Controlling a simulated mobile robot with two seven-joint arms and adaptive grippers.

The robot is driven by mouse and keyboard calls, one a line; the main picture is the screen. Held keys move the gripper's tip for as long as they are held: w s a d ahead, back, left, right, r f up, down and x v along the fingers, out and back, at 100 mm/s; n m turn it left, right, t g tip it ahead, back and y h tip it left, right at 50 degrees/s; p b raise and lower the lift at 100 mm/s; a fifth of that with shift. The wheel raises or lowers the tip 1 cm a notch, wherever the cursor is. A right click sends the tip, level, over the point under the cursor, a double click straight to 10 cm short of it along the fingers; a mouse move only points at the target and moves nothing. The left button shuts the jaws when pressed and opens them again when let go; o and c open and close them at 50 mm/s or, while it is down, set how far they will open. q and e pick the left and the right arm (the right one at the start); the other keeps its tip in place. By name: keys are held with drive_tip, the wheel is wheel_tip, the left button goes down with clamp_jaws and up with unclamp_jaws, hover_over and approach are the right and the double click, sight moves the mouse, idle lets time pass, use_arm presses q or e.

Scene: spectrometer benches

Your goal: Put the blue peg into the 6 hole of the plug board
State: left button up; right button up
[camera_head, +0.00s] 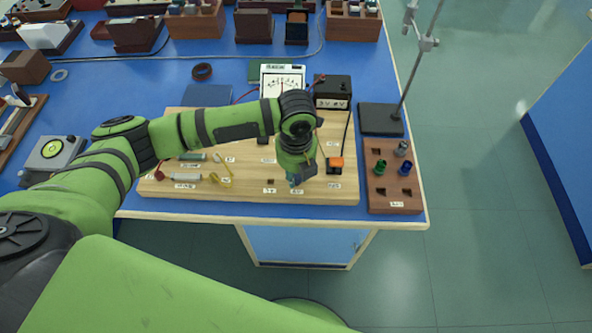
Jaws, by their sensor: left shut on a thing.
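A dark blue peg (405,168) stands in the brown wooden block (394,207) at the right front of the bench, beside a green peg (379,167) and below a grey one (402,149). My left gripper (294,181) points down over the front of the pale wooden board (245,209). It is shut on a small teal-blue piece, mostly hidden by the fingers, close to the board surface. The board carries small labels, too small to read surely, so I cannot tell which marks 6. My right gripper is not in view.
A black box (332,92) with wires and a white meter (283,80) stand at the board's back. A stand's dark base (381,120) lies behind the brown block. An orange-topped part (335,164) is right of my gripper. The bench's front edge is near.

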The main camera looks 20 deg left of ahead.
use_arm(q)
drive_tip(key=shift+f, duration=0.2)
drive_tip(key=o, duration=1)
drive_tip(key=shift+r, duration=0.1)
wheel_tip(320, 180, up, 12)
drive_tip(key=shift+s, duration=0.15)
